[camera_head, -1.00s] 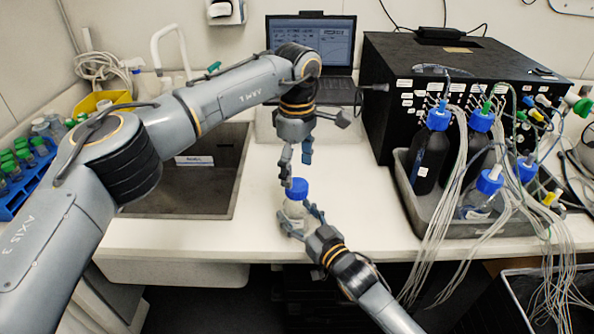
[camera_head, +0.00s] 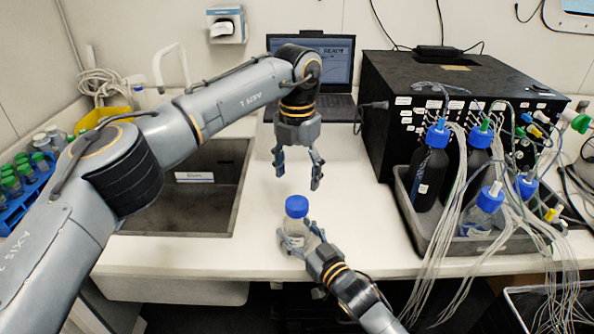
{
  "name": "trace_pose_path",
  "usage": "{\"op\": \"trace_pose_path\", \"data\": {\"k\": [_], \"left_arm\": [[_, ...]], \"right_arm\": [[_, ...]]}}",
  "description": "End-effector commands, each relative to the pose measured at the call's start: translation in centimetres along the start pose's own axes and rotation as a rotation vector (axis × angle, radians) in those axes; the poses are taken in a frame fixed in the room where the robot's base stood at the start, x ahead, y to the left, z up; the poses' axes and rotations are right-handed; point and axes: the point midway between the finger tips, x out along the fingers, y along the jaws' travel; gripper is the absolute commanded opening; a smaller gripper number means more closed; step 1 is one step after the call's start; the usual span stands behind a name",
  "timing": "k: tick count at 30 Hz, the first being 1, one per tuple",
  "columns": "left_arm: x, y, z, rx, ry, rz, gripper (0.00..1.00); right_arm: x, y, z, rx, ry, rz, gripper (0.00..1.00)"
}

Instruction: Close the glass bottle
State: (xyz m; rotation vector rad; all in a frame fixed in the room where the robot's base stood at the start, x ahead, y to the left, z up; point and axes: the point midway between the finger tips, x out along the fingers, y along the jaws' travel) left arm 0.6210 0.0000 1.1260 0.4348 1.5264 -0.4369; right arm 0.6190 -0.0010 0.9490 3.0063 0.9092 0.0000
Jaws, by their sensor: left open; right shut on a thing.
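The glass bottle (camera_head: 293,229) stands upright near the front edge of the white bench. Its blue cap (camera_head: 297,206) sits on its neck; I cannot tell how tightly. My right gripper (camera_head: 299,238) is shut around the bottle's clear body from the front right, and its fingers hide part of the glass. My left gripper (camera_head: 298,181) points down above the cap. Its fingers are spread apart and empty, with a small gap between the fingertips and the cap.
A sink (camera_head: 190,190) lies left of the bottle. A grey tray (camera_head: 424,228) with several blue-capped bottles and tubing stands at the right, in front of a black box (camera_head: 440,85). A laptop (camera_head: 312,75) is at the back. The bench between sink and tray is mostly clear.

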Motion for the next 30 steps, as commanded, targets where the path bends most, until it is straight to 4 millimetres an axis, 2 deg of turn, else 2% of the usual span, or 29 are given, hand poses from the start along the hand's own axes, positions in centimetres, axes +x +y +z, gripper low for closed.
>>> {"op": "trace_pose_path", "data": {"k": [6, 18, 23, 30], "left_arm": [[-0.3, 0.0, 0.0, -0.154, 0.0, 0.0, 0.68], [-0.1, 0.0, 0.0, -0.165, 0.001, 0.0, 0.68], [1.6, 0.1, -0.1, -0.165, 0.004, 0.001, 0.68], [5.3, 0.1, -0.1, -0.165, 0.003, 0.0, 0.68]], "right_arm": [[0.0, 0.0, 0.0, 0.0, 0.0, 0.0, 0.0], [0.0, 0.0, 0.0, 0.0, 0.0, 0.0, 0.0], [0.0, 0.0, 0.0, 0.0, 0.0, 0.0, 0.0], [0.0, 0.0, 0.0, 0.0, 0.0, 0.0, 0.0]]}}
